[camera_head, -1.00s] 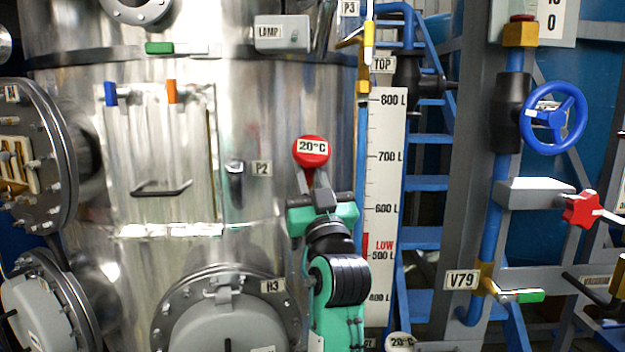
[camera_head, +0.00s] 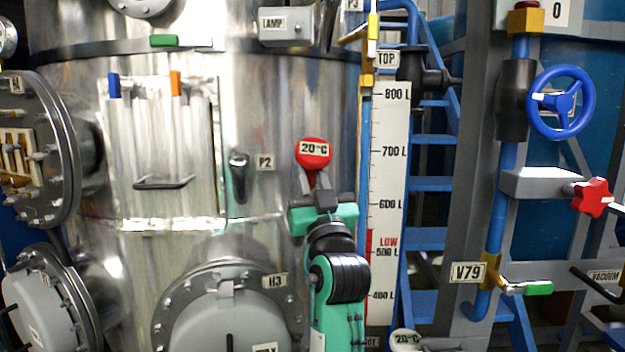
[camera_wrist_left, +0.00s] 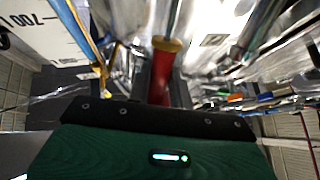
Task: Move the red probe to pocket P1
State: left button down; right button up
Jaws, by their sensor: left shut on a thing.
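The red probe (camera_head: 313,153), with a round head marked 20°C, stands upright in front of the steel vessel (camera_head: 265,105). My left gripper (camera_head: 318,183) is shut on it just below the head. In the left wrist view the probe's red body (camera_wrist_left: 160,82) with a brass-coloured collar shows between the fingers. Pocket P2 (camera_head: 239,165) is on the vessel wall to the left of the probe, beside its label. I cannot make out pocket P1. My right gripper is out of view.
A level scale (camera_head: 388,190) and blue pipe stand just right of my left gripper. Below left is the round H3 hatch (camera_head: 228,315). Blue ladder, blue handwheel (camera_head: 560,102) and V79 valve (camera_head: 525,288) are farther right.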

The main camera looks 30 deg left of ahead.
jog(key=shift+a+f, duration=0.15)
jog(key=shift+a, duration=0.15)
pick_arm(q)
jog(key=shift+b, duration=0.3)
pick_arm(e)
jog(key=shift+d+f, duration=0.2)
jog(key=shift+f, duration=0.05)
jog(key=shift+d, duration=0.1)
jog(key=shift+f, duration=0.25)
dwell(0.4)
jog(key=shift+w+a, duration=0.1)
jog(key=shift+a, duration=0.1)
pick_arm(q)
jog(key=shift+b, duration=0.3)
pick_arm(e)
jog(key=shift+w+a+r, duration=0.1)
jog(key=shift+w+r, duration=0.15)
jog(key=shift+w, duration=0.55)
pick_arm(q)
jog(key=shift+f, duration=0.15)
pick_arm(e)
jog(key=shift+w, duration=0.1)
pick_arm(q)
jog(key=shift+w+a+f+b, duration=0.2)
jog(key=shift+b, duration=0.1)
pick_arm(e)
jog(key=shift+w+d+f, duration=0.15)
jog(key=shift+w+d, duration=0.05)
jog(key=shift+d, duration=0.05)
